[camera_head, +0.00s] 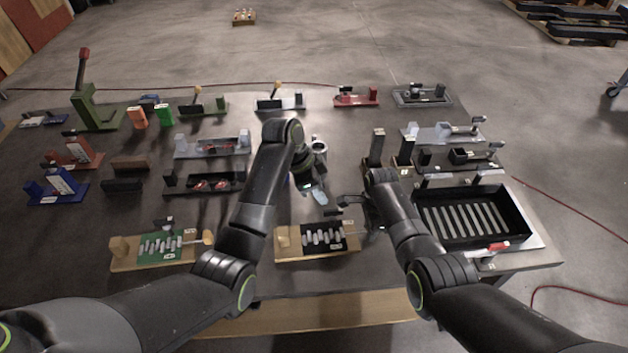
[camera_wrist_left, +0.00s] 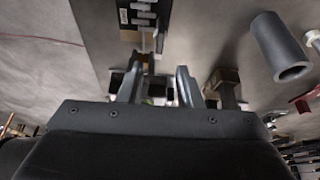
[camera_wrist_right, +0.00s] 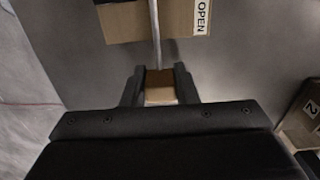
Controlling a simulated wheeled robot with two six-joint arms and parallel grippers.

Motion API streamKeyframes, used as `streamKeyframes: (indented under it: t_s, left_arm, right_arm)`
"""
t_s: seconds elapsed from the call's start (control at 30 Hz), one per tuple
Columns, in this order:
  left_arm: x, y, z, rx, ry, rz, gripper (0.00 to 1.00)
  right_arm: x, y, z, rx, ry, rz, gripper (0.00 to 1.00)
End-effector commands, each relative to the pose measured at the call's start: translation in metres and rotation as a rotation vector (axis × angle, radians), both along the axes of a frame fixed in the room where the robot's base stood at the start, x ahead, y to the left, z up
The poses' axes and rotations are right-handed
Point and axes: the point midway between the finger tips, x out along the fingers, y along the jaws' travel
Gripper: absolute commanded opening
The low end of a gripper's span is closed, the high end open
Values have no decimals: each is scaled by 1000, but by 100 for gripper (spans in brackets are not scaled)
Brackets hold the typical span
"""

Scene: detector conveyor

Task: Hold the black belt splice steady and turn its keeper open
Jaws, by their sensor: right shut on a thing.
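The black belt splice (camera_head: 322,237) lies near the table's front edge, with a wooden block at its left end and pale pins across a black bed. In the right wrist view, a wooden block marked OPEN (camera_wrist_right: 190,20) has a thin metal rod (camera_wrist_right: 155,35) running to a tan wooden knob (camera_wrist_right: 160,93). My right gripper (camera_wrist_right: 159,88) is shut on that knob. In the head view, my right gripper is partly hidden beside the splice's right end. My left gripper (camera_wrist_left: 158,88) is open, above and behind the splice; it also shows in the head view (camera_head: 308,182).
A similar green splice (camera_head: 160,246) lies to the left. A black tray with pale slats (camera_head: 510,200) stands at right. Several blocks and fixtures fill the back of the table. A grey cylinder (camera_wrist_left: 280,48) stands near my left gripper.

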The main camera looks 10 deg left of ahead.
Motion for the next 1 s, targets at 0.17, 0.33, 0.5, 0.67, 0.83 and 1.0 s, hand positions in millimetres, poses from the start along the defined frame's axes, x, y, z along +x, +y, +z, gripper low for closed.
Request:
streamKeyframes:
  t_s: [0.17, 0.33, 0.5, 0.67, 0.83, 1.0]
  left_arm:
    - [-2, 10, 23, 0, -2, 1, 32]
    - [-3, 12, 31, 0, 0, 0, 32]
    - [-3, 13, 31, 0, 0, 0, 32]
    - [-3, 13, 31, 0, 0, 0, 32]
    - [-3, 12, 31, 0, 0, 0, 32]
    - [-3, 12, 31, 0, 0, 0, 32]
  right_arm:
    - [0, 0, 0, 0, 0, 0, 0]
    - [0, 0, 0, 0, -1, 0, 0]
    - [0, 0, 0, 0, -1, 0, 0]
    - [0, 0, 0, 0, -1, 0, 0]
    - [0, 0, 0, 0, -1, 0, 48]
    - [0, 0, 0, 0, 0, 0, 52]
